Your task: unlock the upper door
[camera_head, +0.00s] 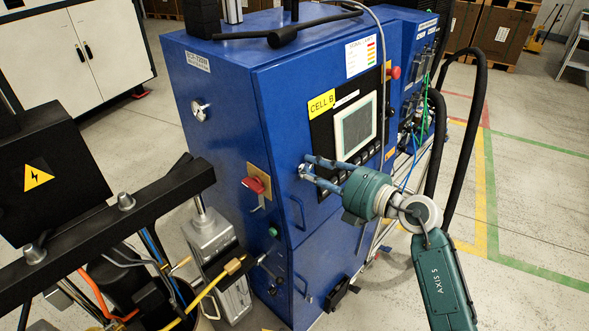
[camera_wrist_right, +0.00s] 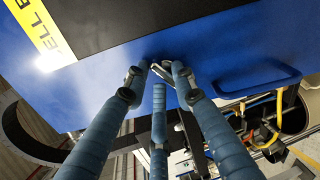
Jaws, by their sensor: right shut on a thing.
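The upper door (camera_head: 282,122) is the blue front panel of the cabinet marked CELL B and appears closed, with a screen and a handle (camera_head: 297,213) on it. My right gripper (camera_head: 306,170) reaches in from the right with its blue fingers at the door's left edge, above the handle. In the right wrist view the fingers (camera_wrist_right: 158,78) are closed together around a small metal latch piece (camera_wrist_right: 161,71) against the blue surface. The fingers partly hide it, so its turn angle is unclear. My left gripper is not in view.
A red rotary switch (camera_head: 253,184) on a yellow plate and a green button (camera_head: 273,232) sit left of my right gripper. Black hoses (camera_head: 471,120) hang at the right. A black box with a warning sign (camera_head: 38,177) fills the left foreground.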

